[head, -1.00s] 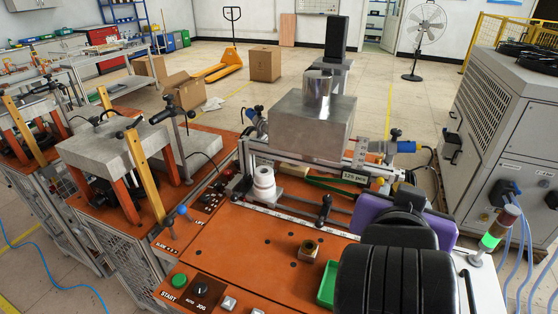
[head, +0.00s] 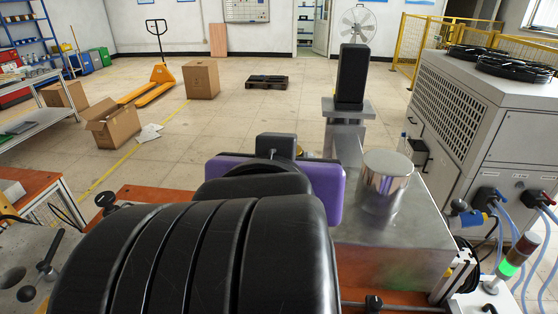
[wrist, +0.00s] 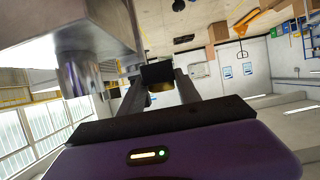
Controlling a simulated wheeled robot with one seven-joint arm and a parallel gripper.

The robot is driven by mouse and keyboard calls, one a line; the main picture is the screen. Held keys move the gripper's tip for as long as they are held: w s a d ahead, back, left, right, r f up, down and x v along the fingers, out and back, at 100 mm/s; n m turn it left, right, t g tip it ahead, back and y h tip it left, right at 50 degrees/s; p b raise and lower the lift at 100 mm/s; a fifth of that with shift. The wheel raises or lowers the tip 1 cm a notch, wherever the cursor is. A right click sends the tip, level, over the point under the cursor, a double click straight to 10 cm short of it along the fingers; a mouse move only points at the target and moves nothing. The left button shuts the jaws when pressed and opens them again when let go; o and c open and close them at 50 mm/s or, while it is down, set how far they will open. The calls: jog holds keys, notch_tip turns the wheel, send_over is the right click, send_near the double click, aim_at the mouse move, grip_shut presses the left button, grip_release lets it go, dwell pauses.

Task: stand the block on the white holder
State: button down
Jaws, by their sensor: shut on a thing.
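The block (wrist: 159,73) shows in the wrist view as a small dark piece with a brassy patch, between the ends of the two fingers. My gripper (wrist: 160,80) is shut on it and holds it clear of any surface seen there. In the head view the purple gripper body (head: 331,187) is left of the steel box, and my arm hides the fingers and block. The white holder shows in neither present view; a white stepped piece stood on the orange bench in the earlier head view.
The steel box (head: 390,255) with a shiny cylinder (head: 387,180) on top stands close to my gripper's right. A black upright unit (head: 351,75) rises behind it. A grey chiller (head: 480,130) and a signal lamp (head: 511,262) are farther right. Open floor lies beyond.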

jog(key=shift+w+a+f, duration=0.15)
jog(key=shift+a+f, duration=0.05)
jog(key=shift+f, duration=0.05)
notch_tip(320, 180, down, 27)
jog(key=shift+f, duration=0.1)
dwell(0.4)
jog(key=shift+f, duration=0.1)
jog(key=shift+f, duration=0.15)
jog(key=c, duration=0.8)
grip_release()
jog(key=shift+c, duration=0.2)
